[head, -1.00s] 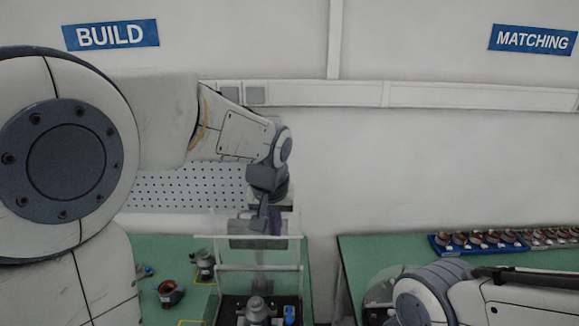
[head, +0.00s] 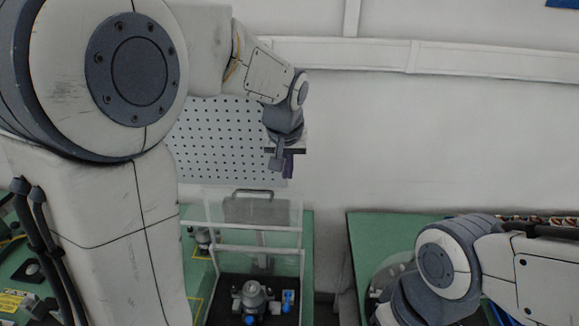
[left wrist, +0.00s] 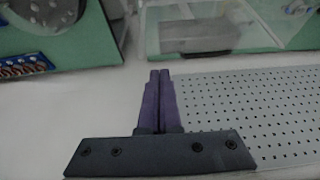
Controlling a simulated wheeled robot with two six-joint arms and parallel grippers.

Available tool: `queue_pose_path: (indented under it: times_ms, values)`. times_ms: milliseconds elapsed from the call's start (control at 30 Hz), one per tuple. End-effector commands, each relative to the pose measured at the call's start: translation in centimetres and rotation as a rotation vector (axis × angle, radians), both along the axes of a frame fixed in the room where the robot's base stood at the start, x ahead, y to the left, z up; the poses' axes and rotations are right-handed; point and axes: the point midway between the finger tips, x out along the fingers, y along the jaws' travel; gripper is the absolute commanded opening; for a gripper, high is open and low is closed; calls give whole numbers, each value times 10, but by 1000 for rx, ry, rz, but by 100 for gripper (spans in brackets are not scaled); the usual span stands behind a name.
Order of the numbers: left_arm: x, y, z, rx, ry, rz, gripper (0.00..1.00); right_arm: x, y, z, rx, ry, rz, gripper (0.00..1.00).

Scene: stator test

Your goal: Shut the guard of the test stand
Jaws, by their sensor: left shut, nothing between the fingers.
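The test stand (head: 227,284) has a black base on the green table in the head view, with a grey metal unit (head: 250,297) on it. Its clear guard (head: 222,236) seems raised, with pale bars, and a dark handle (head: 253,191) shows at its top edge. The guard also shows at the top of the left wrist view (left wrist: 190,33), with its handle (left wrist: 204,54) on the near edge. My left gripper (head: 288,174) is shut and empty, above and right of the handle in the picture. Its purple fingertips (left wrist: 160,72) are apart from the guard. My right gripper is out of view.
A pegboard (head: 225,135) hangs on the wall behind the left gripper. A second green table (head: 385,235) stands at the right, beyond a gap, with a row of parts (head: 545,220) at its back. My right arm covers part of it.

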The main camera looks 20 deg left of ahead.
Motion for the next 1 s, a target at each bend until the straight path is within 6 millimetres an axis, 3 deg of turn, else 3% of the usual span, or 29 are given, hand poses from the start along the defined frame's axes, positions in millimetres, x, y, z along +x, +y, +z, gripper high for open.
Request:
queue_pose_path:
  times_ms: [33,200,600,1000]
  values:
    - [2,3,-16,0,3,4,0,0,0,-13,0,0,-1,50]
    - [10,6,-37,-1,1,5,0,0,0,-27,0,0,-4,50]
    - [13,4,-38,0,0,1,0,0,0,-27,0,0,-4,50]
    - [22,5,-67,0,1,0,0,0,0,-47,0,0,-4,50]
